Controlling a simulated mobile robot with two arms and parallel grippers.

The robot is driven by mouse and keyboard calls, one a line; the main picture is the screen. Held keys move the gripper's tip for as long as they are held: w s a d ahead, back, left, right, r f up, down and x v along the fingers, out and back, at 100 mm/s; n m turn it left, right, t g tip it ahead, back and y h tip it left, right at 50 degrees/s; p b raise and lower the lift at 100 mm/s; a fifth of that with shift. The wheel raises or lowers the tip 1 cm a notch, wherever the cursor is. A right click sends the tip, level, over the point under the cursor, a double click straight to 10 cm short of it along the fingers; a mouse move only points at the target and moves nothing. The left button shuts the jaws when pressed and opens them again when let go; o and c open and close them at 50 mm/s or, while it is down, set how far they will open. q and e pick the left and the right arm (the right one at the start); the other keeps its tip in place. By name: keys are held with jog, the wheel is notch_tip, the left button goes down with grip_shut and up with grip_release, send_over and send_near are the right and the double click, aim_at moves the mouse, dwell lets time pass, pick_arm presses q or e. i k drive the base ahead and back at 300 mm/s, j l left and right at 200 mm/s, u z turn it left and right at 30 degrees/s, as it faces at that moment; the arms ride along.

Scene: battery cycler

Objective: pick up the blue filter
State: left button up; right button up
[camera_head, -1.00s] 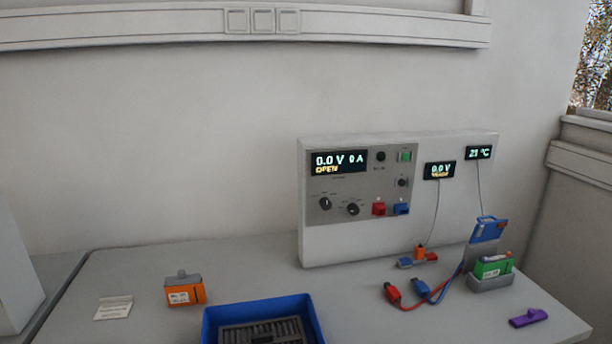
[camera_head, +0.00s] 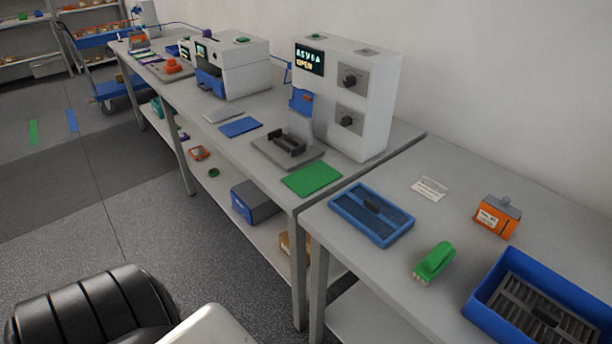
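A flat blue frame with dark slatted or mesh panels (camera_head: 345,205), which looks like the blue filter, lies on the near grey table at its left end. A dark bar shows across its middle. Nothing covers it. Neither of my grippers is in view, so I cannot see whether they are open or shut.
A green brush-like object (camera_head: 434,262) lies right of the filter. A blue bin (camera_head: 480,302) and an orange battery-like block (camera_head: 497,215) stand further right, with a white card (camera_head: 429,188) behind. A white machine (camera_head: 375,100) stands on the adjoining bench, where a green mat (camera_head: 311,179) lies.

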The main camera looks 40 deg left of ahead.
aim_at(379, 219)
jog(key=u, duration=0.85)
